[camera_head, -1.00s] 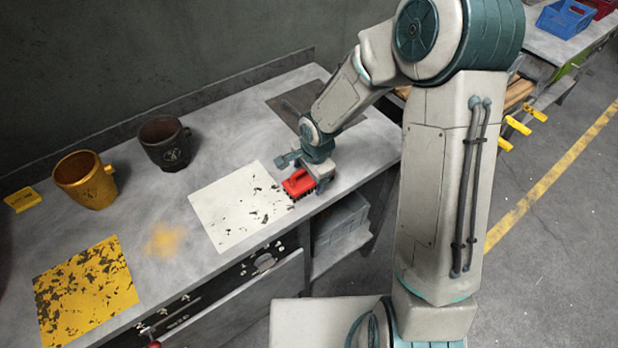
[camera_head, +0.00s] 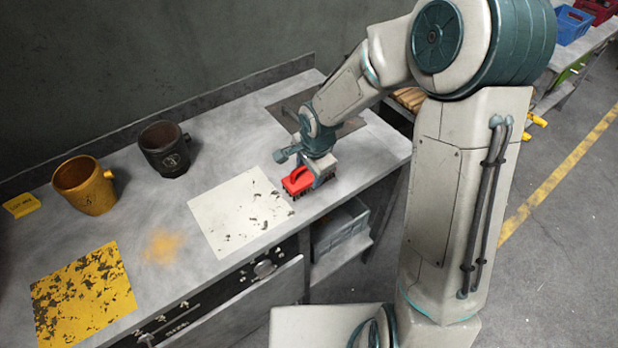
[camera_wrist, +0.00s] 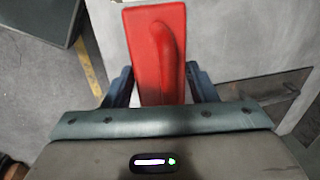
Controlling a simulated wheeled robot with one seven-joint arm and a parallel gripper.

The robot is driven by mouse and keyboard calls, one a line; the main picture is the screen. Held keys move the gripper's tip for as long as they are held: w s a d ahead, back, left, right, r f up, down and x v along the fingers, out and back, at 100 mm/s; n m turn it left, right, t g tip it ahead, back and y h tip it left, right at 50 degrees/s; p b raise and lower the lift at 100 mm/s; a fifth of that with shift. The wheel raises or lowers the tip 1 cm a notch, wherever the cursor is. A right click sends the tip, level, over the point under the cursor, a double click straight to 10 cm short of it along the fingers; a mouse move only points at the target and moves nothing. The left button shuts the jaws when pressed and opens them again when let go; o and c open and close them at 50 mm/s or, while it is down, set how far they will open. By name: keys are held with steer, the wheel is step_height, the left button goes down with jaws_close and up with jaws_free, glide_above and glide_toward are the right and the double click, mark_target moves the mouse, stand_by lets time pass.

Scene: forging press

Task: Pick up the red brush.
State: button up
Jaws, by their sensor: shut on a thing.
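The red brush (camera_head: 297,181) has a raised red handle and dark bristles. In the head view it is at the front edge of the grey workbench (camera_head: 230,140), by the right corner of the white speckled sheet (camera_head: 235,205). My gripper (camera_head: 318,172) is at the brush's right end. In the wrist view the brush (camera_wrist: 160,35) lies between the two dark fingers of my gripper (camera_wrist: 160,85), which are shut on it. The bristles are hidden in the wrist view. I cannot tell whether they touch the bench or hang just above it.
A dark mug (camera_head: 165,148) and a yellow mug (camera_head: 85,186) stand to the left on the bench. A yellow speckled sheet (camera_head: 82,292) lies at the front left. A grey bin (camera_head: 340,230) sits on a shelf below the bench edge. The bench between mugs and arm is clear.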

steer(key=w+d+r+b, duration=0.1)
steer(key=w+d+r, duration=0.4)
steer(key=w, duration=0.5)
step_height(320, 180, up, 2)
steer(key=shift+w+r+b, duration=0.2)
steer(key=shift+r+b, duration=0.05)
steer(key=shift+b, duration=0.1)
steer(key=shift+d, duration=0.1)
